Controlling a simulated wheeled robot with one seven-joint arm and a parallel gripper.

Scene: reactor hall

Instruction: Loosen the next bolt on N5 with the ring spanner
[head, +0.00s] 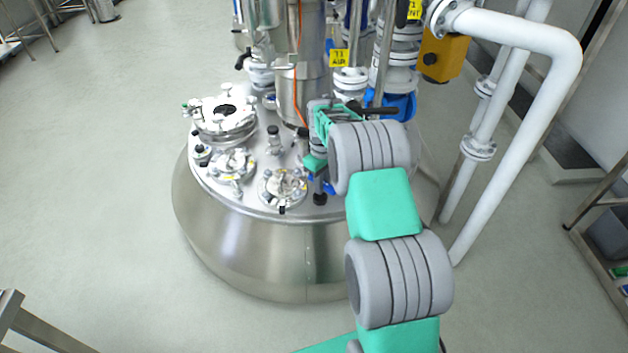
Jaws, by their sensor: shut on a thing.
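My arm reaches over the steel reactor lid (245,185), and my gripper (338,112) is at the lid's right side, partly hidden by my own wrist. It is shut on a dark bar, which looks like the handle of the ring spanner (376,110). The bar lies roughly level, pointing right. The spanner's ring end cannot be made out, nor whether it sits on a bolt. N5 and its bolts cannot be picked out; no N5 label is readable, and my arm covers part of the lid there.
A round manway (224,117) and clamped sight ports (283,187) stand on the lid's left and front. A steel column (300,80) and white flanged pipes (350,82) rise close behind my gripper. A large white pipe (520,130) stands right. Floor at left is clear.

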